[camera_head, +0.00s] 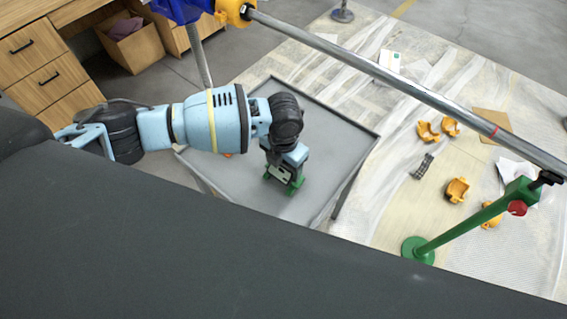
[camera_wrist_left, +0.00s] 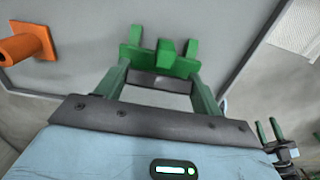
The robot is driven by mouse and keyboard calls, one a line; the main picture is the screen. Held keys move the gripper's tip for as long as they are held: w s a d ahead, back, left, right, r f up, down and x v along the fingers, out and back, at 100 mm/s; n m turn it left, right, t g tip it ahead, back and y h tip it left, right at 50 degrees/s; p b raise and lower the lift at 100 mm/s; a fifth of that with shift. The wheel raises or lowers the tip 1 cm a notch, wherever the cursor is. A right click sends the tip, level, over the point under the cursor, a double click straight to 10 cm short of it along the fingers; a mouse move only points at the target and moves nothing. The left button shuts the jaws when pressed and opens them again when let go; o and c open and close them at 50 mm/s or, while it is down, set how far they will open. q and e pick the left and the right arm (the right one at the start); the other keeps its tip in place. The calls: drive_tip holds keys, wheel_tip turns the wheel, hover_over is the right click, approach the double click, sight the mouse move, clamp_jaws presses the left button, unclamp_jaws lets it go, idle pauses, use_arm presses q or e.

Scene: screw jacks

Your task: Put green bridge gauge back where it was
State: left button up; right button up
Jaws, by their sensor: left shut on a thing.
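My left gripper (camera_head: 284,180) points down over the grey tray (camera_head: 338,140) and is shut on the green bridge gauge (camera_head: 296,188). In the left wrist view the gauge (camera_wrist_left: 160,60) sits between the ends of the two fingers, with its prongs pointing away from the gripper. The gauge is at or just above the tray surface; I cannot tell whether it touches. In the left wrist view, my right gripper (camera_wrist_left: 269,131) appears small at the lower right, its fingers apart and empty.
An orange flanged piece (camera_wrist_left: 28,46) is on the tray at the left in the wrist view. A steel pipe (camera_head: 400,82) crosses above, carried at the right by a green stand (camera_head: 455,232). Yellow clamps (camera_head: 457,189) lie on the sheeted floor. A wooden drawer unit (camera_head: 40,55) stands at the upper left.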

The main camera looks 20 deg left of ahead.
use_arm(q)
drive_tip(key=o, duration=1.3)
drive_tip(key=shift+f, duration=0.1)
drive_tip(key=shift+o, duration=0.2)
wheel_tip(320, 180, up, 12)
drive_tip(key=shift+p, duration=0.45)
